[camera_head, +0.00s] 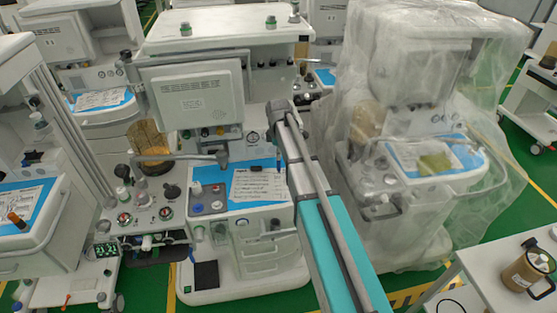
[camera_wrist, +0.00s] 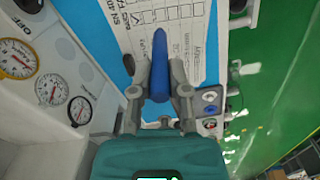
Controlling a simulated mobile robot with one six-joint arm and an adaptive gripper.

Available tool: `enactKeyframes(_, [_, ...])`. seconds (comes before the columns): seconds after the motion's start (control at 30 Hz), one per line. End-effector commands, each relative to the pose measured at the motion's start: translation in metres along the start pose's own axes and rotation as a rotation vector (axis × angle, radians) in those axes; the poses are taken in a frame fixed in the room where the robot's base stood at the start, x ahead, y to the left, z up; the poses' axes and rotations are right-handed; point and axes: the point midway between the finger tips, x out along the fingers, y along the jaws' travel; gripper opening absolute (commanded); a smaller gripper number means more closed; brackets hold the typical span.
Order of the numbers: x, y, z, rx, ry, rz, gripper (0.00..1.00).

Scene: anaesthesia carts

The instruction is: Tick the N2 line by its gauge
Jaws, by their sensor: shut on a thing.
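My gripper (camera_wrist: 158,97) is shut on a blue pen (camera_wrist: 159,66) in the wrist view, with the pen pointing toward the top of the picture, over the printed checklist sheet (camera_wrist: 190,35). I cannot tell whether the tip touches the paper. In the head view the sheet (camera_head: 258,187) lies on the blue work surface of the middle cart, its right part behind my arm. Three round gauges show in the wrist view: one yellow-rimmed (camera_wrist: 17,58), one grey-rimmed (camera_wrist: 50,89) and one dark-rimmed (camera_wrist: 79,111). Their labels and the sheet's lines are too small to read surely.
A cart under clear plastic (camera_head: 425,150) stands close on the right. Another cart (camera_head: 35,200) stands at the left. A white table (camera_head: 485,265) with an amber jar (camera_head: 527,272) is at the lower right. Green floor shows between them.

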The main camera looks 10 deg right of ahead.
Motion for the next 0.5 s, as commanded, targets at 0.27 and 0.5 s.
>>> enactKeyframes(0.27, [0.018,0.0,-0.003,0.0,0.0,0.0,0.0])
enactKeyframes(0.5, [0.035,-0.001,-0.005,0.0,-0.001,0.0,0.0])
